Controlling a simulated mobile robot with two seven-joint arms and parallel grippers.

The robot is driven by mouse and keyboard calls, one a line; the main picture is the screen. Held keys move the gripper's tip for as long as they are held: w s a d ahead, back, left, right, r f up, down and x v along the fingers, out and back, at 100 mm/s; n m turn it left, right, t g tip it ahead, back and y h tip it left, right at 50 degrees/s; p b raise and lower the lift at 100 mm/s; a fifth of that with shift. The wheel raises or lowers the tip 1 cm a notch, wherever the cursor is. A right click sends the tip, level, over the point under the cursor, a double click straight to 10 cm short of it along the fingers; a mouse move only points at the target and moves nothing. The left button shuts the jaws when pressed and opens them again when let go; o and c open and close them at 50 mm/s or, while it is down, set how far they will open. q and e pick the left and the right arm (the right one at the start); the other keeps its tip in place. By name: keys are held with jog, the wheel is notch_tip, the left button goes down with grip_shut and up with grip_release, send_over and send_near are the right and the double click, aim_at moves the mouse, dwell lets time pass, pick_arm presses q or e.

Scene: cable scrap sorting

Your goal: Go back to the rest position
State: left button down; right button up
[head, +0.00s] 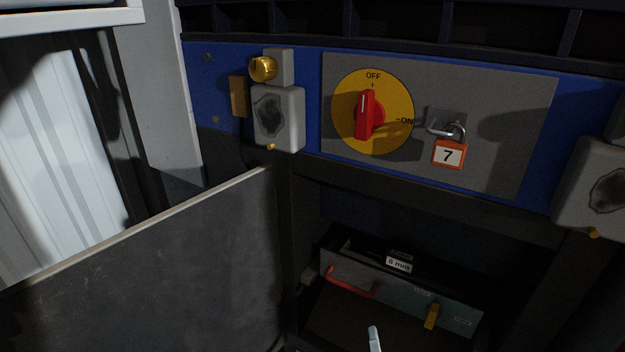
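Neither of my grippers shows in the head view. A red rotary switch (369,116) sits on a round yellow plate (344,100), its handle upright and in line with the OFF mark. An orange padlock (450,153) marked 7 hangs from a metal hasp (437,124) to the right of the switch. I cannot tell whether its shackle is fully closed.
Below is a grey-green drawer (395,290) with a 6 mm label, red handle (350,283) and yellow latch (432,316). A dark panel (160,270) stands at lower left. Grey boxes (280,120) flank the switch panel. A pale piece (374,340) at the bottom is unclear.

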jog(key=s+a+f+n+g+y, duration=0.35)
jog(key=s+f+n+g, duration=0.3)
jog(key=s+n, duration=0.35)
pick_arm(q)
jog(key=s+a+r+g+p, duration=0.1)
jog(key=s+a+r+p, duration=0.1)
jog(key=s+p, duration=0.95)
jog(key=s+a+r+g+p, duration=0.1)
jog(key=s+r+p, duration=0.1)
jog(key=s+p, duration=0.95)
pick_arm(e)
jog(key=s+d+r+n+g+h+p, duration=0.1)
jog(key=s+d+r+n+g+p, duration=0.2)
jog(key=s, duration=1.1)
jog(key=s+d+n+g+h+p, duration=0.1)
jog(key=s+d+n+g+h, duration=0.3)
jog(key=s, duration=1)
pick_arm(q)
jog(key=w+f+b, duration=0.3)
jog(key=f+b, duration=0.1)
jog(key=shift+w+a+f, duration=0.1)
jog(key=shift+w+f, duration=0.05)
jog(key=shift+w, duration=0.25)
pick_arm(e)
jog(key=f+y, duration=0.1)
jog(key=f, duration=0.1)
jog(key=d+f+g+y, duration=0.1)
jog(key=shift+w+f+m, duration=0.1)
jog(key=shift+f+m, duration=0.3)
